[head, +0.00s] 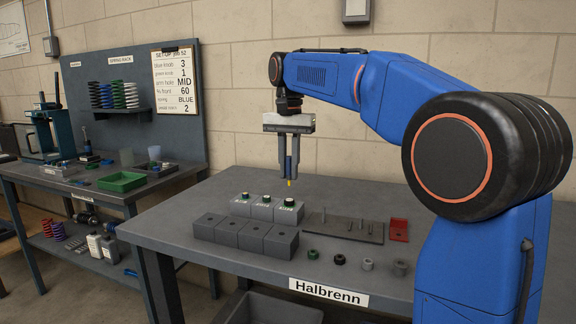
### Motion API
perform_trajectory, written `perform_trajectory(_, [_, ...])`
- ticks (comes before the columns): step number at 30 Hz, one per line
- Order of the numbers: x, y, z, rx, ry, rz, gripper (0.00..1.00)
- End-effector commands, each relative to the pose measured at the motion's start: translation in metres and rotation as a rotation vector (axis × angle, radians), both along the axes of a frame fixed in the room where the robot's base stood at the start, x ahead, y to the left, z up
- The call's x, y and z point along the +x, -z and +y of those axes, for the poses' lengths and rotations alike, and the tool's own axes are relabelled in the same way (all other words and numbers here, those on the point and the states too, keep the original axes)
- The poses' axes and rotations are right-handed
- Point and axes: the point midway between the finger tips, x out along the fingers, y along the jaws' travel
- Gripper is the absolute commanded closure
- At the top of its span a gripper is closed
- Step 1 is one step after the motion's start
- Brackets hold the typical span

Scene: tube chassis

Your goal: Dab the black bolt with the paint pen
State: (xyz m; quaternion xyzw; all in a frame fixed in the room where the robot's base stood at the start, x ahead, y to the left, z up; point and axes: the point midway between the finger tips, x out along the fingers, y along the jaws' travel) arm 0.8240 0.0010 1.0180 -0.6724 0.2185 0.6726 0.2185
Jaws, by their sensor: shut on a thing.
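My gripper (288,160) is shut on the paint pen, whose yellow tip (289,182) points down. Most of the pen is hidden between the fingers. The tip hangs in the air above three light grey blocks, apparently above the right one (288,213). Each block has a small dark or greenish bolt head on top and a label too small to read surely. The right head (290,200) looks black. A separate black ring-like part (340,260) lies near the table's front. I cannot tell surely which of these is the black bolt.
A row of darker grey blocks with holes (245,233) stands in front. To the right are a pegged grey plate (345,228), a red holder (399,229), a green ring (312,254) and grey rings (368,264). The table (215,265) is clear at front left.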

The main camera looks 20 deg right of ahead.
Motion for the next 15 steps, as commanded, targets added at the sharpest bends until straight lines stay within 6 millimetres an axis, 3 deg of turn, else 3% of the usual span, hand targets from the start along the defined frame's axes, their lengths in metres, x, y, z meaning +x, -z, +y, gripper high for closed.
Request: perform_trajectory(15, [0.000, 0.028, 0.000, 0.000, 0.000, 0.000, 1.00])
